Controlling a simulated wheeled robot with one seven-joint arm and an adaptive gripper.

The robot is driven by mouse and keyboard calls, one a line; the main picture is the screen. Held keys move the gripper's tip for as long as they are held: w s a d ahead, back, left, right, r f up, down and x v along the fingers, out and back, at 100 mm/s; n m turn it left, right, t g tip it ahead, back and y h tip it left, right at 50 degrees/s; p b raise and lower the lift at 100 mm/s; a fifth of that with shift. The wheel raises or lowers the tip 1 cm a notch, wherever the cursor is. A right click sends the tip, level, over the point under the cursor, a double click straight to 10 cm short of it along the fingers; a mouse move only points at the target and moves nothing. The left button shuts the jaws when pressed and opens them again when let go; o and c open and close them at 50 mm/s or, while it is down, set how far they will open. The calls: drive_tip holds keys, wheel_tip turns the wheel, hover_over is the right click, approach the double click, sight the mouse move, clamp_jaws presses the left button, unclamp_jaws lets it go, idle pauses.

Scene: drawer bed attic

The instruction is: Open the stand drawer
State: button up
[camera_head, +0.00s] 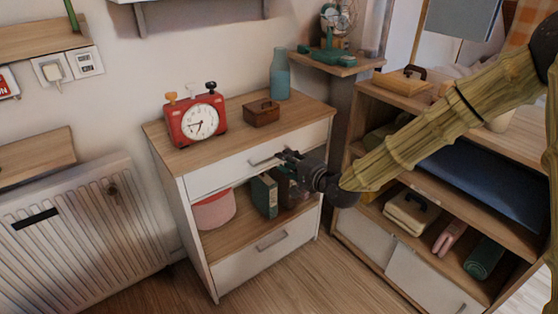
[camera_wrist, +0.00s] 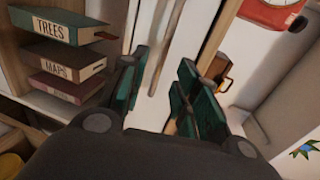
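The stand (camera_head: 235,115) is a wooden-topped white cabinet with an upper drawer (camera_head: 222,178), an open shelf and a lower drawer (camera_head: 250,262). Both drawers look shut. The upper drawer has a grey bar handle (camera_head: 262,160); the lower one has a similar handle (camera_head: 271,240). My gripper (camera_head: 284,155) is at the right end of the upper handle. In the wrist view my gripper (camera_wrist: 158,90) is open, its dark green finger pads apart. The bar handle (camera_wrist: 168,45) shows between and beyond the fingers. I cannot tell whether they touch it.
A red clock (camera_head: 198,118), a small brown box (camera_head: 261,112) and a blue bottle (camera_head: 279,74) stand on top. Books (camera_head: 264,194) and a pink container (camera_head: 214,209) are on the open shelf. A radiator (camera_head: 85,235) is left; a shelf unit (camera_head: 440,225) is right.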

drive_tip(key=shift+x, duration=2.1)
clamp_jaws()
